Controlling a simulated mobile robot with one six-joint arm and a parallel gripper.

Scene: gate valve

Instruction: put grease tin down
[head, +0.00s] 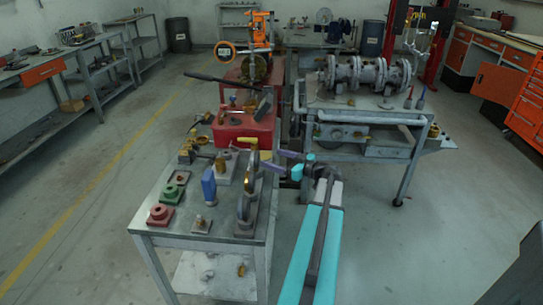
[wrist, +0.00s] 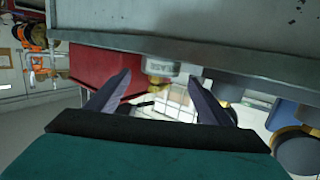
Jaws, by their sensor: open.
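My gripper (head: 281,160) is at the right edge of the grey work table (head: 181,236) in the head view, with its purple fingers pointing left toward it. In the wrist view my gripper (wrist: 159,78) is open, with a wide gap between its fingers. A small pale tin (wrist: 160,66) with an upside-down label reading partly "EASE" shows in that gap, beyond the fingertips and against the grey edge. No finger is seen closed on it. I cannot make the tin out clearly in the head view.
Upright grey discs (head: 244,214), a blue block (head: 208,187), a green flanged part (head: 170,194) and a red flanged part (head: 160,215) crowd the table near my gripper. A red box (head: 240,130) stands behind. A pipe bench (head: 352,113) is to the right. Floor at left is clear.

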